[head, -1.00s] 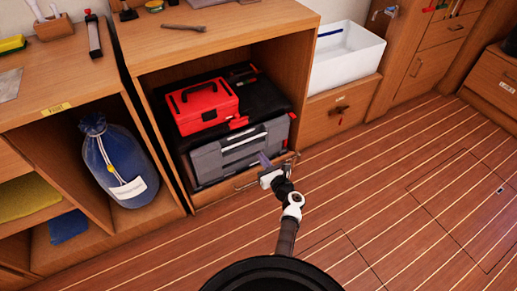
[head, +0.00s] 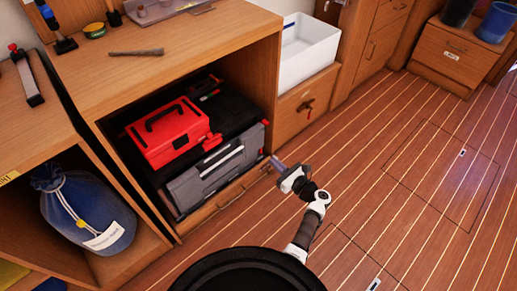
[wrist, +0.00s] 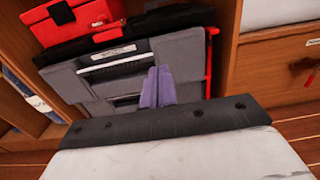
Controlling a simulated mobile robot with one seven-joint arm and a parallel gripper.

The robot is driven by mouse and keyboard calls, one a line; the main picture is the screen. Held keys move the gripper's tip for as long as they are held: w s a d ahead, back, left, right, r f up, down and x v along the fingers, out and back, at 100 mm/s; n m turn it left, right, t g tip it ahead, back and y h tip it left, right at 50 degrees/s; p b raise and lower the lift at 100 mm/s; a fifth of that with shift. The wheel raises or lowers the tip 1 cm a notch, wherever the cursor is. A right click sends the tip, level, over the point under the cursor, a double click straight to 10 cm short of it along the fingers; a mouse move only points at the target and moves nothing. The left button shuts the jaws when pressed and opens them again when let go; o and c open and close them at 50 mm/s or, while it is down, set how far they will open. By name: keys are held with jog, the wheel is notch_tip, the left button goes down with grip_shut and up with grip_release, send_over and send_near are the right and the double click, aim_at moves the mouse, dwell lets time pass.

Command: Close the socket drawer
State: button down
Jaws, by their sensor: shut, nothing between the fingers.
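A grey tool chest (head: 215,172) with drawer fronts sits low in the open wooden cabinet, and it fills the middle of the wrist view (wrist: 185,60). Below it is a wooden drawer front (head: 205,215) with a bar handle. I cannot read a label that tells which of these is the socket drawer, nor tell how far any drawer stands out. My gripper (head: 274,162) is near the right end of the wooden front, before the cabinet. Its purple fingers (wrist: 157,87) are shut together and empty, pointing at the grey chest. I cannot tell whether they touch anything.
A red toolbox (head: 168,132) rests on a black case above the grey chest. To the right, a white bin (head: 308,50) stands on a wooden drawer unit (head: 300,108). A blue bag (head: 88,212) sits in the left cubby. The plank floor (head: 400,150) at right is clear.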

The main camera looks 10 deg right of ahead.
aim_at(247, 138)
jog(key=b+x, duration=0.5)
jog(key=x, duration=0.8)
jog(key=shift+w+a, duration=0.15)
